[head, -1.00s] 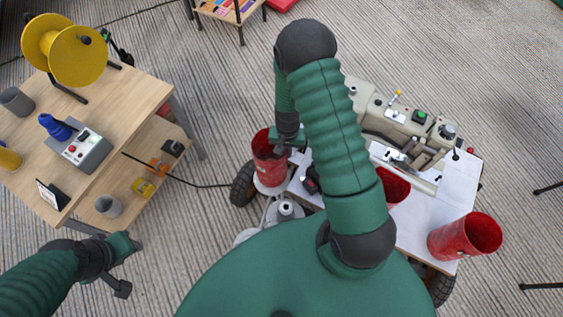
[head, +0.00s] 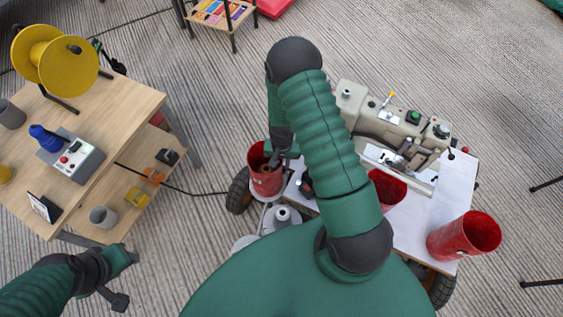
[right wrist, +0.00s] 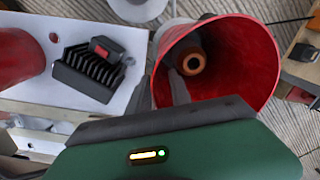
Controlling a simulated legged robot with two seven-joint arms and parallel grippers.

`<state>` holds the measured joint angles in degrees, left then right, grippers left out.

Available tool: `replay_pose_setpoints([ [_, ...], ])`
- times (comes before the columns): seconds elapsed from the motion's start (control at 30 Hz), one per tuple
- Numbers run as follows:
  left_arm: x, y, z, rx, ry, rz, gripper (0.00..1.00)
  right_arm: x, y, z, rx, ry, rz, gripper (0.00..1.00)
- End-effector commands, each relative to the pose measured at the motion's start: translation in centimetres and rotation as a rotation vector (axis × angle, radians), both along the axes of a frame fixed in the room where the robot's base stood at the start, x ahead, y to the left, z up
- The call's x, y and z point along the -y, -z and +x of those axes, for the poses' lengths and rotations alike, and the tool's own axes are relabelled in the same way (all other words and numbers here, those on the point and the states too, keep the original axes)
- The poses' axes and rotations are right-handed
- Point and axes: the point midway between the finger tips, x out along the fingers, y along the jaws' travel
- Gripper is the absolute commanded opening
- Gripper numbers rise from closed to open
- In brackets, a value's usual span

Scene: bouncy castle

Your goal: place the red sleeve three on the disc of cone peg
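A red sleeve (head: 264,183) stands roughly upright at the left end of the white-topped cart in the head view. Cone peg (right wrist: 192,62) shows inside this sleeve (right wrist: 246,50) in the right wrist view, so the sleeve surrounds it. The disc under the sleeve is mostly hidden, and I cannot tell whether the sleeve's bottom touches it. My right gripper (head: 272,163) is at the sleeve's rim. In the right wrist view its fingers (right wrist: 161,78) stand apart, one inside and one outside the wall. My left gripper (head: 131,277) is open and empty, above the floor at lower left.
Two other red sleeves (head: 386,188) (head: 464,236) stand on the cart, one partly behind my arm. A sewing machine (head: 395,127) stands at the cart's back. A black finned block (right wrist: 88,72) lies beside the sleeve. A wooden table (head: 120,112) with a yellow reel stands left.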

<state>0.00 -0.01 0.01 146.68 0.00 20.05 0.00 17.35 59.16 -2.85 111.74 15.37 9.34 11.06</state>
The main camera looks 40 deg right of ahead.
Motion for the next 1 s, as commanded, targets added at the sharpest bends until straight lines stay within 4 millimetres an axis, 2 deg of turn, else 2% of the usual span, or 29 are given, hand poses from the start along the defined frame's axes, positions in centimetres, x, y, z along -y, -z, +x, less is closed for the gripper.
replay_pose_setpoints([
  [0.17,0.0,-0.5,0.0,0.000,0.000,0.000,0.36,0.0,-1.4,0.1,0.002,0.000,-0.001,0.25],
  [0.5,0.0,-2.4,0.0,0.000,0.000,0.000,0.36,0.0,-9.9,0.1,0.004,-0.002,-0.002,0.25],
  [0.7,0.0,-2.8,0.0,0.000,0.000,0.000,0.36,-0.2,-12.4,0.1,0.004,-0.009,-0.001,0.25],
  [0.77,0.0,-2.8,0.0,0.000,0.000,0.000,0.36,-1.0,-13.8,0.2,0.018,-0.050,-0.001,0.25],
  [0.87,0.0,-2.8,0.0,0.000,0.000,0.000,0.36,-4.2,-18.0,0.1,0.071,-0.210,-0.009,0.25],
  [0.9,0.0,-2.7,0.0,0.000,0.000,0.000,0.36,-5.8,-20.0,-0.4,0.096,-0.298,-0.014,0.25],
  [1.0,0.0,-2.7,0.0,0.000,0.000,0.000,0.36,-9.4,-24.1,-2.4,0.155,-0.519,-0.041,0.25],
])
